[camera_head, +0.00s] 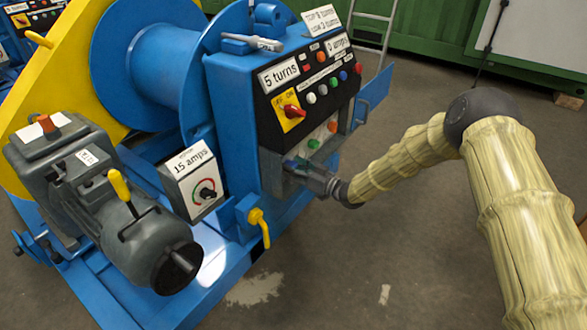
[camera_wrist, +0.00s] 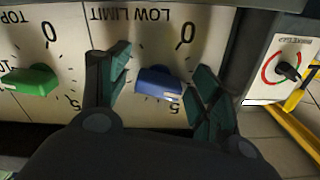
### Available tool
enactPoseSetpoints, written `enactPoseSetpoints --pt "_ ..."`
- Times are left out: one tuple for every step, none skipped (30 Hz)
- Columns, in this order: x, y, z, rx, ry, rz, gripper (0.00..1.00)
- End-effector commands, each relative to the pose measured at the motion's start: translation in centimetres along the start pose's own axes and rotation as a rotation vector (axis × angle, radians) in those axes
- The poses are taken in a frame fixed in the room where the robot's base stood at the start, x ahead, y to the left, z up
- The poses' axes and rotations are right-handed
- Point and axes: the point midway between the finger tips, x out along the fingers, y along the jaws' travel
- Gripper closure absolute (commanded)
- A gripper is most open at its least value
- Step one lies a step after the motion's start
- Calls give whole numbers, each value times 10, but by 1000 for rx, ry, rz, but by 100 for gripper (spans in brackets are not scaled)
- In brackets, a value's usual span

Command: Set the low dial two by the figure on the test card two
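The low dial is a blue knob (camera_wrist: 158,83) on a pale plate marked LOW LIMIT, seen upside down in the wrist view, with figures 0 and 5 beside it. My gripper (camera_wrist: 157,88) is open, with one dark green finger on each side of the blue knob and a gap showing on both sides. In the head view my gripper (camera_head: 305,172) is at the lower front of the blue cabinet and largely hides this knob. The test card (camera_head: 322,20) stands on top of the cabinet; it seems to read top 8 turns, low 3 turns.
A green knob (camera_wrist: 30,80) marked TOP sits left of the low dial in the wrist view. A 15 amps meter box (camera_head: 192,180) and a yellow lever (camera_head: 259,226) are near the gripper. A switch panel (camera_head: 305,90) is above. Open floor lies to the right.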

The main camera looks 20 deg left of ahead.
Motion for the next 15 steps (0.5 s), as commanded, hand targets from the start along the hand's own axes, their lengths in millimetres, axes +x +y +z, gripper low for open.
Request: enactPoseSetpoints --pt "0 0 0 0 0 0 36" --pt "0 0 0 0 0 0 36" --pt "0 0 0 0 1 0 36" --pt "0 0 -1 -1 1 0 36" --pt "0 0 -1 -1 1 0 36" --pt "0 0 -1 -1 1 0 36" --pt "-1 0 -1 -1 1 0 36" --pt "-2 0 -1 -1 1 0 36" --pt "-4 0 -1 -1 1 0 36" --pt "-6 0 -1 -1 1 0 36" --pt "-9 0 -1 -1 1 0 36" --pt "-13 0 -1 0 1 0 36" --pt "-18 0 -1 0 0 0 36" --pt "-22 0 -1 0 0 0 36" --pt "-29 1 -1 0 -1 1 36"
